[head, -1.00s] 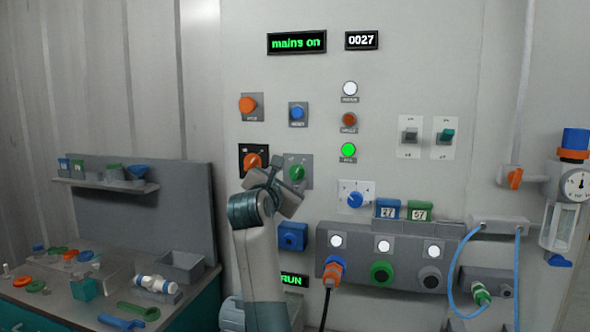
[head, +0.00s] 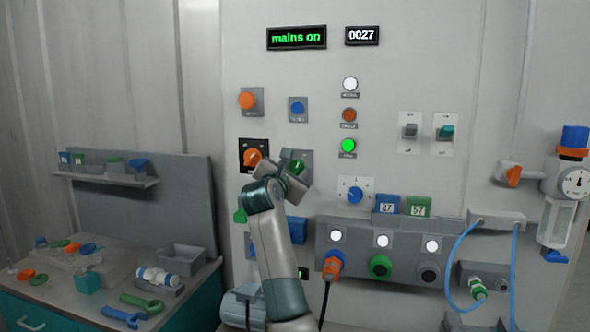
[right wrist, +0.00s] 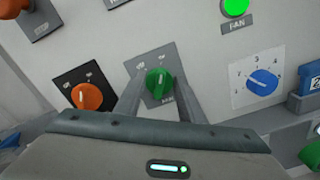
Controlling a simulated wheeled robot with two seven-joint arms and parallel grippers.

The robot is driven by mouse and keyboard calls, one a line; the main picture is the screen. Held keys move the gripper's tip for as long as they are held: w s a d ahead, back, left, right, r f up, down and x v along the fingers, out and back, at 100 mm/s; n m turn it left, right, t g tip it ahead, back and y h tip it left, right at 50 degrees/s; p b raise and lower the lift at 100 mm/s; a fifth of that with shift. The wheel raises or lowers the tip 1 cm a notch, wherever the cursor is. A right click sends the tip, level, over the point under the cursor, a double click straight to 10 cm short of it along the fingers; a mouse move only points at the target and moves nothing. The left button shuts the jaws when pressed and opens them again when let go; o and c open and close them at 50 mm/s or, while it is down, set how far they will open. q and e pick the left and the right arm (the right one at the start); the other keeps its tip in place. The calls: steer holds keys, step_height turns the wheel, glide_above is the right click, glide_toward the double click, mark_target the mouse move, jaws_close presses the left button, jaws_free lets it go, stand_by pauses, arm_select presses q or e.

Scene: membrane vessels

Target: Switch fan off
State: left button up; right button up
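The green fan knob (right wrist: 160,85) sits on a grey plate marked FAN in the right wrist view, its white mark pointing roughly upward. In the head view the knob (head: 297,167) is partly hidden by my right gripper (head: 296,172). In the right wrist view, my right gripper (right wrist: 159,98) has its fingers apart, one on each side of the knob; contact with it is not clear. The lamp labelled FAN (right wrist: 235,7) glows green, and it also shows in the head view (head: 348,145). My left gripper is not in view.
An orange rotary knob (head: 252,158) sits just left of the fan knob. A blue numbered dial (head: 354,195) is to the right, above a grey socket box (head: 400,229). A bench with loose parts (head: 40,310) stands at the left.

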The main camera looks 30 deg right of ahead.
steer(key=shift+n, duration=0.5)
steer(key=n+p, duration=0.1)
steer(key=n, duration=0.1)
steer(key=n+p, duration=0.1)
steer(key=n, duration=0.2)
steer(key=shift+w+a+r+p, duration=0.1)
steer(key=shift+a+r+p, duration=0.05)
steer(key=shift+p, duration=0.15)
steer(key=shift+w+a+n+p, duration=0.1)
steer(key=shift+n+p, duration=0.85)
steer(key=shift+n, duration=0.55)
steer(key=shift+w+n+p, duration=0.1)
steer(key=shift+n+p, duration=0.85)
steer(key=shift+n, duration=0.55)
steer(key=shift+f, duration=0.2)
steer(key=o, duration=1)
steer(key=shift+s, duration=0.1)
